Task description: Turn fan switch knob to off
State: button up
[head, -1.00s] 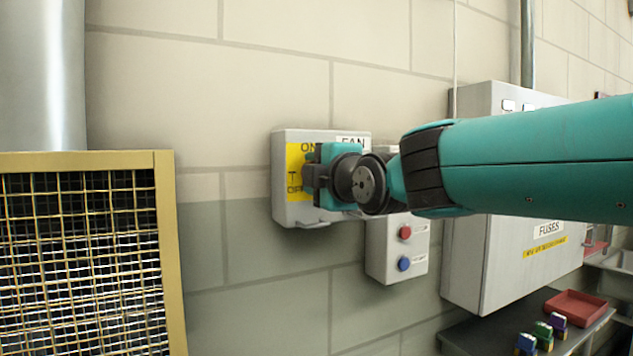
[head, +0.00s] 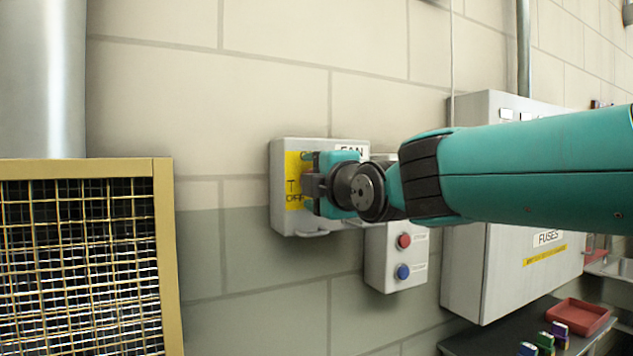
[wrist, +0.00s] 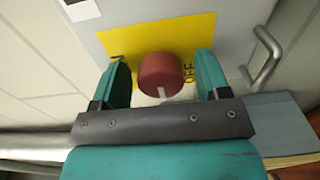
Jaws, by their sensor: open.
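The fan switch box (head: 283,215) is a grey box on the wall, with a yellow label plate and the word FAN at its top. My gripper (head: 308,182) is in front of the box and hides most of its face in the head view. In the wrist view, the red round knob (wrist: 160,72) sits on the yellow plate (wrist: 190,48), with OFF printed to its right. My gripper (wrist: 162,82) is open, one finger on each side of the knob. A gap shows on both sides, so the fingers look apart from it.
A push-button box (head: 390,278) with a red and a blue button is at the lower right of the switch box. A fuse cabinet (head: 470,270) stands further right. A yellow-framed mesh guard (head: 165,260) is at the left. A metal handle (wrist: 265,60) is right of the knob.

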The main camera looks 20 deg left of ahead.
jog(key=shift+s, duration=0.1)
jog(key=b+v, duration=0.6)
jog(key=v, duration=1.1)
jog(key=shift+d, duration=0.25)
